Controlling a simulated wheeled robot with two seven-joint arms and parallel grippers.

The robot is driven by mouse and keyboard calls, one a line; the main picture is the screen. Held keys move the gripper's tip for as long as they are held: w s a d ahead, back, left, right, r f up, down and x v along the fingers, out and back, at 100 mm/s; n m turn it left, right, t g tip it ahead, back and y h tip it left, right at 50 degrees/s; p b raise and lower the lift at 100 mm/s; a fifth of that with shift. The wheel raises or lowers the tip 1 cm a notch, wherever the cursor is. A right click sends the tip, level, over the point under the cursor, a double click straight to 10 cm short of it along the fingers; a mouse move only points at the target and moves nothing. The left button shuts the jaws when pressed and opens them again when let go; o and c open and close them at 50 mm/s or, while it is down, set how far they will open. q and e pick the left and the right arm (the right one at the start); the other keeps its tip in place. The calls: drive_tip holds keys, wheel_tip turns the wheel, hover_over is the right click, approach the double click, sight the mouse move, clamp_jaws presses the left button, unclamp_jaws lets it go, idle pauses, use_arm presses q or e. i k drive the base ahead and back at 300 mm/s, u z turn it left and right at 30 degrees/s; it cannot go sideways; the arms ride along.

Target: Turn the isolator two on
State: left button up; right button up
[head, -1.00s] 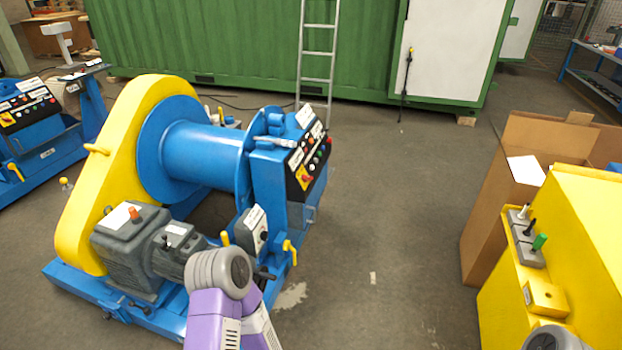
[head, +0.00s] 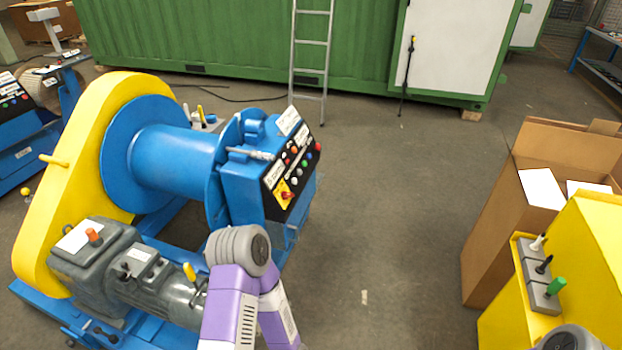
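A blue and yellow winch machine (head: 165,150) stands at left centre. Its sloped black control panel (head: 292,168) has several coloured buttons and a red rotary switch on a yellow plate (head: 287,196). Any label reading "isolator two" is too small to read, so I cannot tell which switch it is. My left arm's grey joint and purple links stand in front of the winch's lower right side and hide part of it. Neither gripper shows. Only a grey joint of my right arm shows at the bottom right.
A yellow cabinet (head: 585,250) with several small levers stands at right, beside an open cardboard box (head: 500,200). Clear floor (head: 400,200) lies between it and the winch. A ladder (head: 310,60) leans on the green container (head: 230,40). Another blue machine (head: 25,150) is at far left.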

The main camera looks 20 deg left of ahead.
sight(285, 194)
drive_tip(key=u, duration=0.55)
drive_tip(key=i, duration=1.7)
drive_tip(key=u, duration=0.8)
